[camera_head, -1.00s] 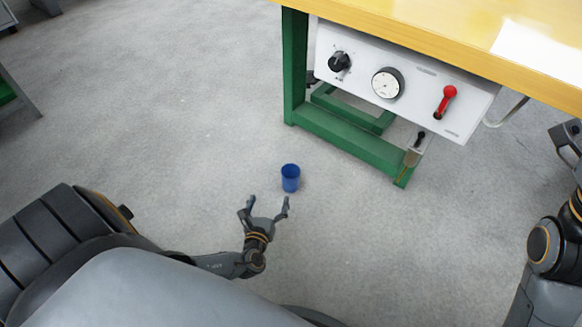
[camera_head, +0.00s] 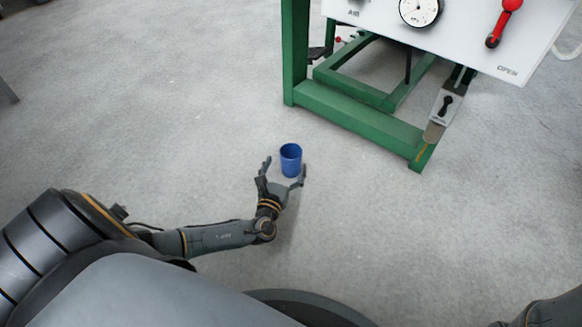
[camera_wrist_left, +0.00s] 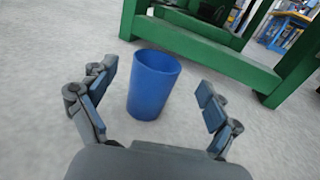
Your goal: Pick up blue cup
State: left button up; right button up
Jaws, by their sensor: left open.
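A blue cup (camera_head: 291,158) stands upright on the grey floor in the head view. My left gripper (camera_head: 284,174) is open just on the near side of the cup, with its fingers pointing toward it. In the left wrist view the cup (camera_wrist_left: 153,86) appears ahead, its open rim facing up. The open fingers of the left gripper (camera_wrist_left: 155,95) show on either side of it, with gaps between finger pads and cup. The cup looks closer to the left finger. My right gripper is out of view.
A green-legged workbench (camera_head: 350,125) stands beyond and to the right of the cup. Its white panel (camera_head: 460,40) carries a gauge and a red lever. A foot pedal or bracket (camera_head: 443,108) hangs at the near leg. The floor around the cup is clear.

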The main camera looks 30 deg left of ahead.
aim_at(288, 161)
pick_arm(q)
jog(key=shift+w+a, duration=0.2)
jog(key=shift+w, duration=0.4)
jog(key=b+x, duration=0.3)
jog(key=b, duration=0.1)
jog(key=shift+w+a+f, duration=0.2)
jog(key=shift+w+f, duration=0.15)
jog(key=shift+f, duration=0.05)
jog(key=shift+w+a+r, duration=0.15)
jog(key=shift+w, duration=0.4)
jog(key=shift+r, duration=0.1)
jog(key=shift+c, duration=0.4)
jog(key=c, duration=1.2)
jog(key=shift+o, duration=0.2)
